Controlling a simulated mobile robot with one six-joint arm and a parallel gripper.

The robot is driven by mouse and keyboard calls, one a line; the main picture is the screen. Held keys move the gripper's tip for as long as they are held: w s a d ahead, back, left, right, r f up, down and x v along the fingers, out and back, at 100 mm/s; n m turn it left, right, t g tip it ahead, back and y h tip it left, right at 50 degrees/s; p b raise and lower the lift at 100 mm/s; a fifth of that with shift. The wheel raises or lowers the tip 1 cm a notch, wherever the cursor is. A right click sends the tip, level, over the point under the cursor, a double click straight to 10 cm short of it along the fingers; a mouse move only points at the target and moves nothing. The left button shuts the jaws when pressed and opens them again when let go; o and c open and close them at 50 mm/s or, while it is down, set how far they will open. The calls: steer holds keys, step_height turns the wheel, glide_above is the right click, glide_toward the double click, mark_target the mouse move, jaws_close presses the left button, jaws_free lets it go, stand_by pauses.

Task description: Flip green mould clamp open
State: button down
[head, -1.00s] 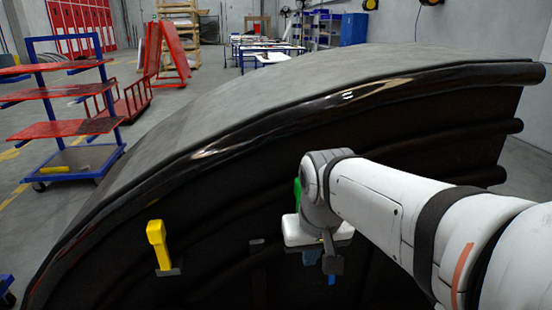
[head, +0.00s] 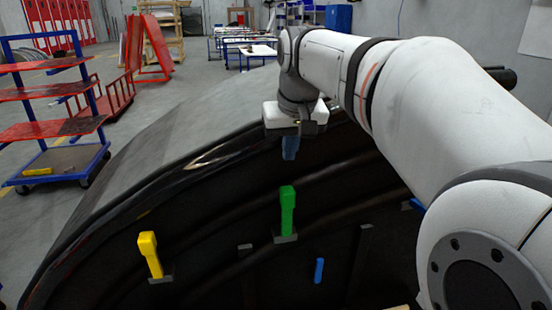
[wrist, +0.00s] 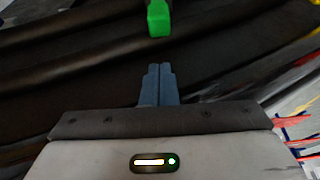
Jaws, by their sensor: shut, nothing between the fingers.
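The green clamp (head: 287,210) stands upright on its dark base on the inner face of the black curved mould (head: 215,235). In the wrist view one end of the green clamp (wrist: 159,18) shows at the top edge, beyond my fingertips; the rest is cut off. My gripper (head: 290,150) is above the green clamp in the head view, apart from it, with its blue fingers together and empty. The closed fingers also show in the wrist view (wrist: 159,72), with a gap to the clamp.
A yellow clamp (head: 150,254) stands on the mould to the left. A blue handle (head: 319,270) lies lower right of the green clamp. The mould's shiny rim (head: 205,160) curves behind. A blue trolley with red shelves (head: 55,165) stands at the far left.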

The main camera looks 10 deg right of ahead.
mark_target(285, 177)
steer(key=x, duration=0.9)
steer(key=shift+w+f+p, duration=0.1)
steer(key=shift+f+p, duration=0.05)
steer(key=shift+p, duration=0.15)
